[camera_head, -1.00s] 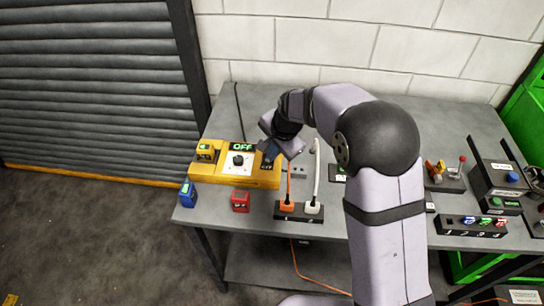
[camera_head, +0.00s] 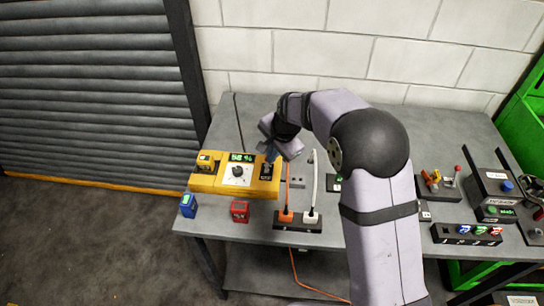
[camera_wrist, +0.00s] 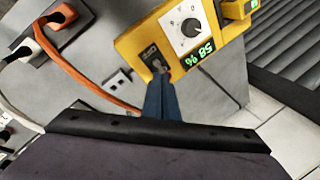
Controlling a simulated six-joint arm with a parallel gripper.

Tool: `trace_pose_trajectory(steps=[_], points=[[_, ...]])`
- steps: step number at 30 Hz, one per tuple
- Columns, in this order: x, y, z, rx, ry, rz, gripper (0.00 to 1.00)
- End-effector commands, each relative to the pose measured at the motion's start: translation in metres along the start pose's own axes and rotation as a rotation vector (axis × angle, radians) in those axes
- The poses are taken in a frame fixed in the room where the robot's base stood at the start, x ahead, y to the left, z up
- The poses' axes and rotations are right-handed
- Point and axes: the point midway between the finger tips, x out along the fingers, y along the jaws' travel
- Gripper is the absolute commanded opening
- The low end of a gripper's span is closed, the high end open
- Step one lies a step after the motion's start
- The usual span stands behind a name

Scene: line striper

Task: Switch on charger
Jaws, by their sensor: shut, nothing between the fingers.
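The yellow charger (camera_head: 207,183) lies on the left of the table, with a black knob (camera_head: 237,171) on a white plate. Its display (camera_head: 241,157) is lit green with a percentage, apparently 58 %. The black switch panel (camera_head: 265,172) is at its right end; in the wrist view the switch lever (camera_wrist: 158,63) shows just past my fingertips. My gripper (camera_head: 271,156) is shut and empty, its blue fingers (camera_wrist: 160,98) at the switch. I cannot tell whether they touch the lever.
A yellow battery (camera_head: 205,162) sits in the charger's left end. A blue block (camera_head: 188,206) and a red block (camera_head: 239,211) stand in front. A power strip (camera_head: 297,222) with orange and white plugs is right of them. More devices (camera_head: 468,234) fill the table's right side.

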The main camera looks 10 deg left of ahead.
Motion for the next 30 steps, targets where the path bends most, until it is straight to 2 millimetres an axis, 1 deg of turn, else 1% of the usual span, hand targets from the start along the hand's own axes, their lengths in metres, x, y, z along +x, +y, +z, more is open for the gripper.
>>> trace_pose_trajectory(steps=[1, 12, 17, 20, 28, 30], points=[[-0.002, -0.001, 0.0, 0.0, 0.0, 0.0, 0.0], [-0.002, -0.001, 0.0, 0.0, 0.0, 0.0, 0.0], [-0.006, 0.002, 0.0, 0.0, 0.0, 0.0, 0.0], [-0.011, 0.005, 0.0, 0.0, 0.001, -0.001, 0.0], [-0.037, 0.025, 0.004, 0.001, 0.0, 0.0, 0.0], [-0.041, 0.018, -0.004, 0.0, 0.003, -0.006, 0.0]])
